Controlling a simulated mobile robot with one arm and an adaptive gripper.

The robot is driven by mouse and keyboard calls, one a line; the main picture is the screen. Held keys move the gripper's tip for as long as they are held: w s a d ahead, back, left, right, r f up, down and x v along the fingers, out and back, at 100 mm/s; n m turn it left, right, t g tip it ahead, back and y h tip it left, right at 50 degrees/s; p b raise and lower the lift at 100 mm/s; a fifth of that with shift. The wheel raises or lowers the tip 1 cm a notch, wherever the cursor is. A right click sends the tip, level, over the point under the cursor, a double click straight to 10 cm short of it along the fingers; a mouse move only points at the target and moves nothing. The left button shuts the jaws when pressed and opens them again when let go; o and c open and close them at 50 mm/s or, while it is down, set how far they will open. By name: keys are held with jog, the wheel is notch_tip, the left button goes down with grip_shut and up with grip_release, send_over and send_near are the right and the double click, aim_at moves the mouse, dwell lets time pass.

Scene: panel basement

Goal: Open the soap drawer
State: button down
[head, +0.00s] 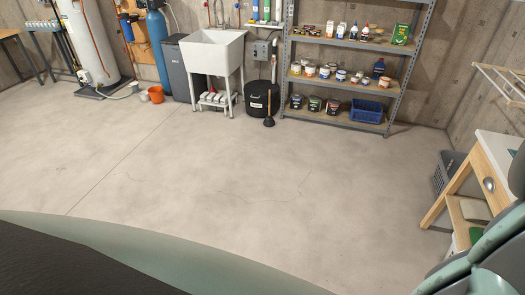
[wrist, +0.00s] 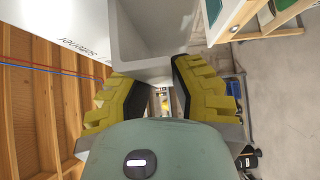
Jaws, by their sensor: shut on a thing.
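In the wrist view, my gripper (wrist: 158,82) has its two yellow padded fingers on either side of the near end of a light grey open box, which looks like the soap drawer (wrist: 150,35). The gripper is shut on this near end. The drawer's hollow inside and side walls show beyond the fingers, so it stands at least partly out. What exactly lies between the fingertips is partly hidden. A white panel (wrist: 55,18) with dark lettering lies left of the drawer. In the head view neither the drawer nor my gripper can be made out.
In the head view, a white-topped wooden bench (head: 495,155) and a grey basket (head: 447,170) stand at right. A metal shelf (head: 340,85), sink (head: 212,52), black bin (head: 262,98) and orange bucket (head: 156,94) line the back wall. The concrete floor (head: 220,180) between is clear.

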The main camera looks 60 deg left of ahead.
jog(key=shift+s+a+f, duration=0.2)
jog(key=shift+s+f, duration=0.05)
jog(key=shift+f, duration=0.1)
jog(key=c, duration=1.1)
grip_release()
jog(key=shift+o, duration=1.2)
jog(key=shift+a+r, duration=0.1)
jog(key=shift+r, duration=0.1)
